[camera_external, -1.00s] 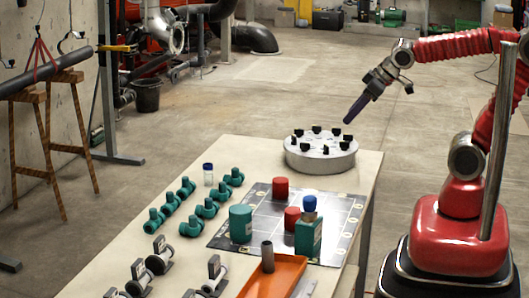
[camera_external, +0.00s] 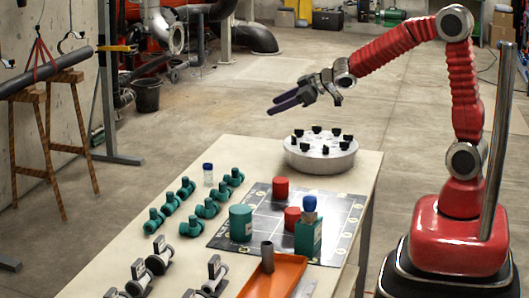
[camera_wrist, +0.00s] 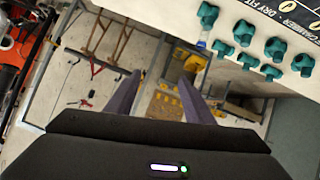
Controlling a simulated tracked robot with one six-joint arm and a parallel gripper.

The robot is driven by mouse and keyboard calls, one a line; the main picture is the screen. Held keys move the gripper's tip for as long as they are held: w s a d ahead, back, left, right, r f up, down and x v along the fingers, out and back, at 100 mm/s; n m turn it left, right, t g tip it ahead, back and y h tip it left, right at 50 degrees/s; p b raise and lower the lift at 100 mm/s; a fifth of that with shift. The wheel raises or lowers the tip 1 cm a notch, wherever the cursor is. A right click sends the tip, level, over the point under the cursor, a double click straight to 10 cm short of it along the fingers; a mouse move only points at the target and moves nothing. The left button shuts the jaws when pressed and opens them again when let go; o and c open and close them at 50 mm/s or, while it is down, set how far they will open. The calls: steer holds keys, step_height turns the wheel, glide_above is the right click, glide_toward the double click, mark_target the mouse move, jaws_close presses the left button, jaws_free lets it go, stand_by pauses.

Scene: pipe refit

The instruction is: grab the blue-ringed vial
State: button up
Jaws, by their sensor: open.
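A small clear vial with a blue band at its top (camera_external: 208,174) stands upright on the table, behind the rows of green pipe fittings. In the wrist view a small pale and blue shape beside the fittings (camera_wrist: 201,45) looks like this vial. My gripper (camera_external: 273,105) is open and empty, its two dark purple fingers apart. It is in the air above the table's far edge, up and to the right of the vial. In the wrist view the open fingers (camera_wrist: 159,77) point towards the floor and wall region.
A round grey holder with black knobs (camera_external: 320,157) stands at the table's far end. Green fittings (camera_external: 207,208) lie left of a dark mat (camera_external: 262,222) bearing red and green cylinders and a blue-topped green block (camera_external: 308,236). An orange tray (camera_external: 285,275) is at the front.

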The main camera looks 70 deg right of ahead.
steer(key=w+a+f+n+y, duration=0.1)
steer(key=w+f+y, duration=0.2)
steer(key=f, duration=0.5)
steer(key=w+a+f+n+y, duration=0.1)
steer(key=w+f+y, duration=0.3)
steer(key=f, duration=0.4)
steer(key=shift+w+a+n, duration=0.4)
steer(key=shift+w+n, duration=0.3)
steer(key=shift+w, duration=0.05)
glide_toward(208, 174)
steer(key=shift+w+d+f, duration=0.15)
steer(key=shift+w+d, duration=0.1)
steer(key=shift+w, duration=0.5)
steer(key=shift+w+d+f, duration=0.2)
steer(key=shift+w, duration=0.55)
steer(key=shift+x, duration=2.6)
steer(key=shift+s+a+r, duration=0.1)
steer(key=shift+a, duration=0.05)
steer(key=shift+c, duration=0.6)
